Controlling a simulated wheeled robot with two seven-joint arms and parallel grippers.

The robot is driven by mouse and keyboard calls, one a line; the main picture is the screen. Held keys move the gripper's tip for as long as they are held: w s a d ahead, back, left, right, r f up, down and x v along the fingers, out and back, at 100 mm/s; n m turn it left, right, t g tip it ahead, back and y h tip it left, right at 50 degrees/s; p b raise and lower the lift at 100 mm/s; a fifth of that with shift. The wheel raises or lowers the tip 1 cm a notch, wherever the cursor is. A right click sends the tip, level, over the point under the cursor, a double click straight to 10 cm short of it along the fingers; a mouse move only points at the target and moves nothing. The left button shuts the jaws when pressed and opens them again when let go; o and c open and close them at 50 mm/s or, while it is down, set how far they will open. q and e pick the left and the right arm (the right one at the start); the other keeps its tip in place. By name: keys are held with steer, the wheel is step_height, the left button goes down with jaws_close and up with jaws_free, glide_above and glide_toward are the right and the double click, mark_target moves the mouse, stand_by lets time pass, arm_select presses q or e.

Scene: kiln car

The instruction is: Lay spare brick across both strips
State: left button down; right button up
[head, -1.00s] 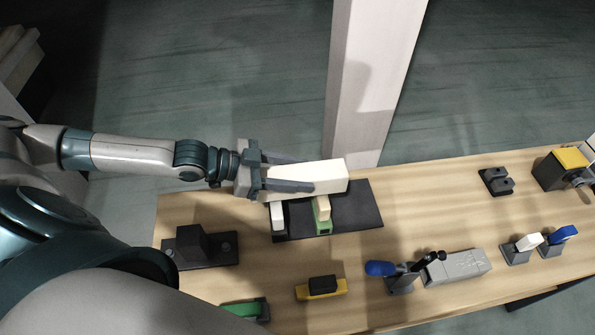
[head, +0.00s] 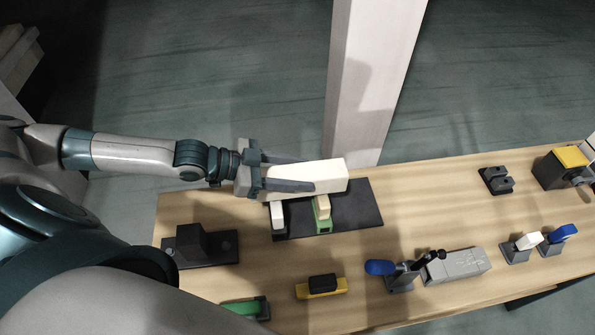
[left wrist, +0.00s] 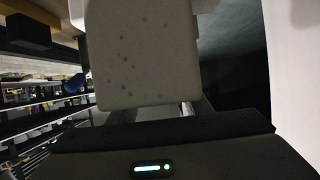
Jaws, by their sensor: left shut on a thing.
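My left gripper (head: 285,172) is shut on a long cream brick (head: 325,174), one finger along each long side. The brick also fills the upper middle of the left wrist view (left wrist: 145,55), with small dark pits on its face. In the head view it lies over a white strip (head: 278,215) and a green strip piece with a tan top (head: 322,210), both on a dark plate (head: 358,208). The brick hides their far ends. I cannot tell whether it touches them. My right gripper is not in view.
A dark block on a base (head: 192,246) stands at the left of the table (head: 430,195). A yellow-and-black piece (head: 321,286), a blue-handled clamp (head: 385,269) and a grey block (head: 457,266) stand nearer. A pale post (head: 365,80) rises behind the table.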

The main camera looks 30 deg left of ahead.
arm_select(q)
steer(key=shift+f+b, duration=0.3)
steer(key=shift+f, duration=0.15)
stand_by(0.6)
steer(key=c, duration=0.9)
jaws_free()
steer(key=shift+f, duration=0.15)
steer(key=shift+s+a, duration=0.1)
steer(key=shift+p+v, duration=1.35)
steer(key=shift+v, duration=2.55)
